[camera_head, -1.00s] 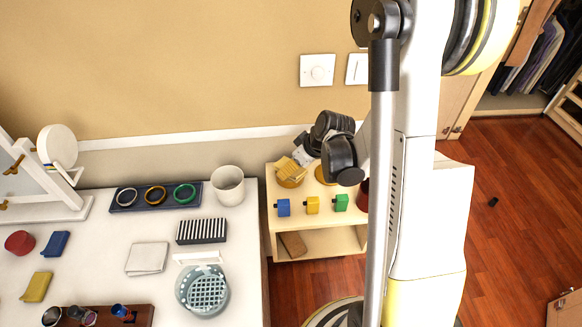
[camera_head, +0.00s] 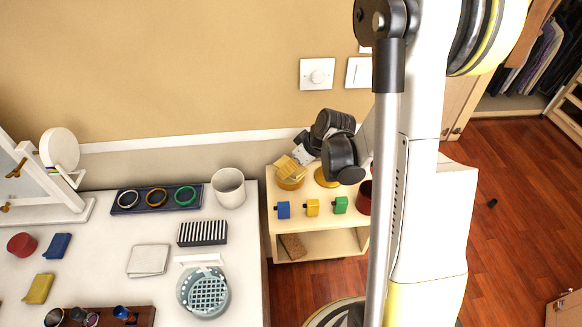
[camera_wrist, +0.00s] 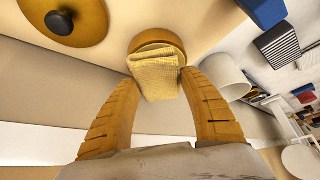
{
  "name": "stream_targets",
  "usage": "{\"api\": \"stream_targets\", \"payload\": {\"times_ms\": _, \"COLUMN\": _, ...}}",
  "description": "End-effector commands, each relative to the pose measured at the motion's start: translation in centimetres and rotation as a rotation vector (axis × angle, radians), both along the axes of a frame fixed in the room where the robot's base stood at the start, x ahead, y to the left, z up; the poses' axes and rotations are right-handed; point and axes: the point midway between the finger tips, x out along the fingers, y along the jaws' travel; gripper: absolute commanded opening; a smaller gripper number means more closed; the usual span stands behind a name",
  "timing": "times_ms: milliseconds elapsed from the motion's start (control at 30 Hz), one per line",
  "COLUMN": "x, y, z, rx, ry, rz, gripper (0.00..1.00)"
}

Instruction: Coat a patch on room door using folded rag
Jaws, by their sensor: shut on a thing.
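A yellow folded rag (camera_wrist: 155,78) lies between the fingertips of my gripper (camera_wrist: 160,84) in the wrist view. The fingers are shut on its sides. In the head view the rag (camera_head: 289,165) is over a round amber tin (camera_head: 291,184) on a small wooden stand. The tin (camera_wrist: 160,36) also shows behind the rag in the wrist view. The rag's far end overlaps the tin's opening; I cannot tell whether it touches what is inside. A round amber lid (camera_wrist: 70,30) with a black knob lies beside the tin. I cannot make out the room door for certain.
The wooden stand (camera_head: 292,216) has blue, yellow and green knobbed blocks along its front and a dark red container (camera_head: 364,198). A white table (camera_head: 110,240) on the left carries a white cup (camera_head: 228,187), a ring tray and several small items. The wall (camera_head: 200,70) is close behind. Open floor (camera_head: 510,215) lies at right.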

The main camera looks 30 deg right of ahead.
Motion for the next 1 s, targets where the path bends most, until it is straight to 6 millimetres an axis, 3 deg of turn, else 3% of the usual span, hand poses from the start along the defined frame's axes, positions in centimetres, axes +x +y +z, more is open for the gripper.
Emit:
{"api": "stream_targets", "payload": {"times_ms": 533, "x": 0.0, "y": 0.0, "z": 5.1, "rx": 0.0, "ry": -0.001, "rz": 0.0, "gripper": 0.29}}
{"api": "stream_targets", "payload": {"times_ms": 1000, "x": 0.0, "y": 0.0, "z": 5.4, "rx": 0.0, "ry": -0.001, "rz": 0.0, "gripper": 0.29}}
